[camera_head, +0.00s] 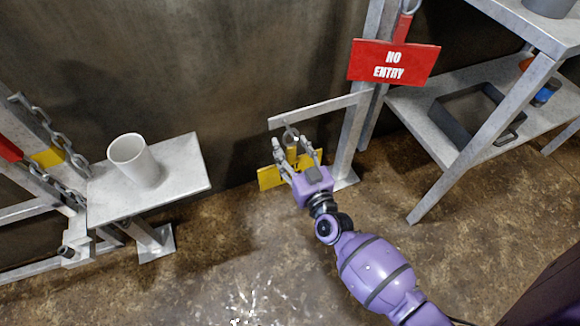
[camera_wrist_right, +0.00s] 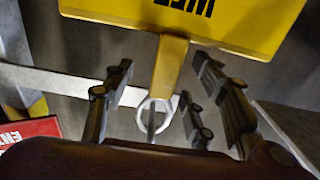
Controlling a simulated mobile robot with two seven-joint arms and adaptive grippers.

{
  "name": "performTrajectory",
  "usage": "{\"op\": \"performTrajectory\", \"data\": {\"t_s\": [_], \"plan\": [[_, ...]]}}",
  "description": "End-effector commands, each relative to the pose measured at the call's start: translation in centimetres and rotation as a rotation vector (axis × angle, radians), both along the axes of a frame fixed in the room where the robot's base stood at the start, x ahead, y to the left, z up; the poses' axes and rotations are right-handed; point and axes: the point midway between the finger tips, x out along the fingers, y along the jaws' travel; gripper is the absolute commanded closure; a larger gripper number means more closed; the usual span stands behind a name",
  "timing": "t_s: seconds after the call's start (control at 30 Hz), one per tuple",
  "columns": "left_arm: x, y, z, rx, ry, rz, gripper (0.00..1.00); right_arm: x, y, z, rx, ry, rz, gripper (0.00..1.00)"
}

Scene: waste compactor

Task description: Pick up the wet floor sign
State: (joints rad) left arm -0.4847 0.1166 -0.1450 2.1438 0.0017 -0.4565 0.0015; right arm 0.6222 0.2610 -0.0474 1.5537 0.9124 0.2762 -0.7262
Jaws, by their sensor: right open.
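The wet floor sign (camera_head: 270,178) is yellow and hangs below a horizontal metal bar in the head view, partly hidden by my right gripper. In the right wrist view the sign (camera_wrist_right: 205,22) fills the top, with black lettering. Its narrow yellow stem (camera_wrist_right: 170,65) runs down to a light ring (camera_wrist_right: 153,112) around a metal hook or rod. My right gripper (camera_head: 297,160) is open, and its fingers lie on both sides of the stem in the right wrist view (camera_wrist_right: 160,92). I cannot tell whether any finger touches it. My left gripper is not in view.
The metal bar (camera_head: 318,110) joins an upright post beside a red NO ENTRY sign (camera_head: 394,63). A metal shelf unit (camera_head: 440,145) stands at right. A small metal table (camera_head: 195,165) with a white cup (camera_head: 135,160) and chains (camera_head: 65,150) are at left. Open floor lies in front.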

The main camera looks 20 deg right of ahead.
Motion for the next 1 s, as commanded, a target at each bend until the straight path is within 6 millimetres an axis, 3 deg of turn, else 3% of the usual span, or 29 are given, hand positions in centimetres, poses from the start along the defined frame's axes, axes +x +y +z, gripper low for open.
{"op": "performTrajectory", "data": {"t_s": [0.27,0.67,1.0], "plan": [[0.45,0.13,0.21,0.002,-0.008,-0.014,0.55,0.41,-0.02,0.05,0.000,0.000,-0.001,0.48],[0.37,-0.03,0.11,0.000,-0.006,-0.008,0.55,0.36,-0.10,0.00,0.001,0.001,-0.002,1.00],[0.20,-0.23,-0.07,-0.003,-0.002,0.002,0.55,0.30,-0.34,-0.14,0.001,0.003,-0.006,1.00]]}}
